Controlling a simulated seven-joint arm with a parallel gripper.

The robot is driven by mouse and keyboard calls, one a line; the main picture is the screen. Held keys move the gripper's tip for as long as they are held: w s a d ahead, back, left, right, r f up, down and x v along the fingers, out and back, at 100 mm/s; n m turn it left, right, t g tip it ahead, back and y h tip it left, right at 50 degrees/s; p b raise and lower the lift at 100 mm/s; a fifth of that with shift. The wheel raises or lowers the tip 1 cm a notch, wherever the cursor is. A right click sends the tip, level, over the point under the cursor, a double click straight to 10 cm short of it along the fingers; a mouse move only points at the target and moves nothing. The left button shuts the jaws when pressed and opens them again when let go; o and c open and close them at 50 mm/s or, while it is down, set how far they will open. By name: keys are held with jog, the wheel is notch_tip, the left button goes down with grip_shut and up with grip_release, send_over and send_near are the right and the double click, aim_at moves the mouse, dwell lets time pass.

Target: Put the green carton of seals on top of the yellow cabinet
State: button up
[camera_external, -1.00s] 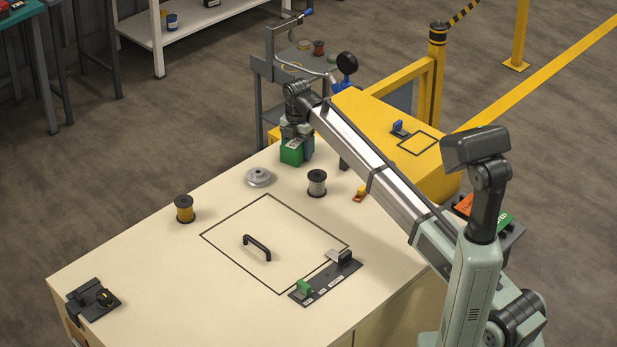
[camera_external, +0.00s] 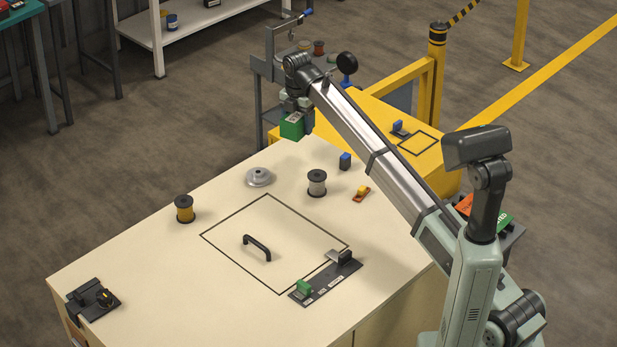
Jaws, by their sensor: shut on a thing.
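My gripper (camera_external: 298,107) is shut on the green carton of seals (camera_external: 291,126), a small green box with a pale label on top. It holds the carton above the far corner of the cream bench. The fingers are small in this view and partly hidden by the wrist. The yellow cabinet (camera_external: 375,112) stands beyond the bench to the right of the carton. Its top bears a black square outline (camera_external: 418,143) and a small blue and grey item (camera_external: 399,129). My arm crosses in front of part of the cabinet.
The cream bench (camera_external: 140,260) holds a grey flanged part (camera_external: 259,177), a grey spool (camera_external: 317,182), a yellow spool (camera_external: 184,209), a blue block (camera_external: 345,161) and an orange-yellow item (camera_external: 361,193). A black handle (camera_external: 257,247) stands up mid-bench. A grey cart (camera_external: 257,75) stands behind.

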jog(key=w+d+f+m, duration=0.1)
jog(key=w+d+f, duration=0.3)
jog(key=d, duration=0.5)
jog(key=w+d+f+m, duration=0.2)
jog(key=w+d, duration=0.3)
jog(key=d, duration=0.5)
jog(key=w+d+f+m, duration=0.1)
jog(key=w+d+f, duration=0.35)
jog(key=d, duration=0.45)
jog(key=shift+n, duration=0.7)
jog(key=shift+w+a+f, duration=0.1)
jog(key=shift+w+f, duration=0.15)
jog(key=shift+f, duration=1.3)
jog(key=shift+w+f, duration=0.3)
jog(key=shift+f, duration=1.3)
jog(key=shift+w+a+f, duration=0.1)
jog(key=shift+w+f, duration=0.15)
jog(key=shift+f, duration=1.3)
jog(key=shift+d+f, duration=0.1)
jog(key=o, duration=1.2)
notch_tip(320, 180, up, 12)
jog(key=shift+r, duration=0.15)
